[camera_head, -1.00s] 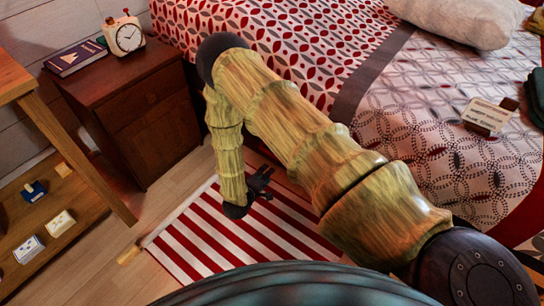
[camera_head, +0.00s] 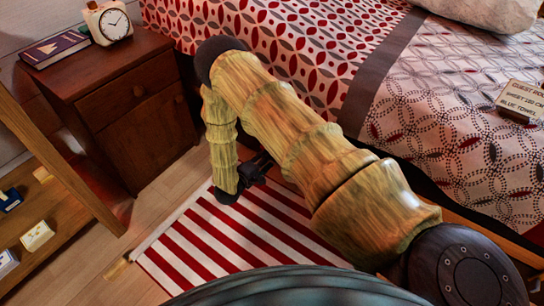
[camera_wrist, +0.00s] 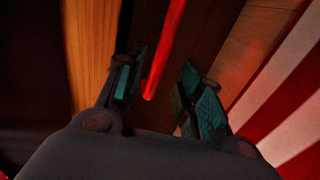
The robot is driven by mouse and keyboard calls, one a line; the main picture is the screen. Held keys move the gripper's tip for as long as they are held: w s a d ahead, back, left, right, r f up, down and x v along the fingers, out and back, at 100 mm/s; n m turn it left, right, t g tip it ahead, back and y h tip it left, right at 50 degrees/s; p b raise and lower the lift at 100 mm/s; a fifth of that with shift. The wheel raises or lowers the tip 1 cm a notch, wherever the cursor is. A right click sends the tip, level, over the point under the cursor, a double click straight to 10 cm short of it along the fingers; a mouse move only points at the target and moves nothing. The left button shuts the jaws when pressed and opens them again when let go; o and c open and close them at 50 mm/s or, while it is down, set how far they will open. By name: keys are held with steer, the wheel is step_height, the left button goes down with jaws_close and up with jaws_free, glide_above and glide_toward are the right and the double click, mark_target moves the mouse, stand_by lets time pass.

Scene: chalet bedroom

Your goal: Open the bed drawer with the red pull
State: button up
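My gripper (camera_wrist: 166,88) is open, with its two teal-padded fingers apart in the wrist view. A long red bar, the red pull (camera_wrist: 166,48), runs from the top edge down into the gap between the fingers, nearer the left one. I cannot tell its depth; no finger is clearly shut on it. A lit wood panel (camera_wrist: 90,45), perhaps the drawer front, is to the left. In the head view my gripper (camera_head: 257,168) is low beside the bed (camera_head: 330,60), over the striped rug. My arm hides much of the bed's side, and the pull is not visible there.
A red-and-white striped rug (camera_head: 215,240) lies on the wood floor below my gripper. A dark nightstand (camera_head: 140,105) with a clock (camera_head: 112,22) and a book (camera_head: 55,48) stands left of my arm. A wooden table leg (camera_head: 60,155) and low shelf (camera_head: 55,220) are at far left.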

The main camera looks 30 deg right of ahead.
steer(key=shift+b+x, duration=1.05)
steer(key=shift+x, duration=1.95)
steer(key=shift+r, duration=0.1)
steer(key=shift+c, duration=0.2)
jaws_close()
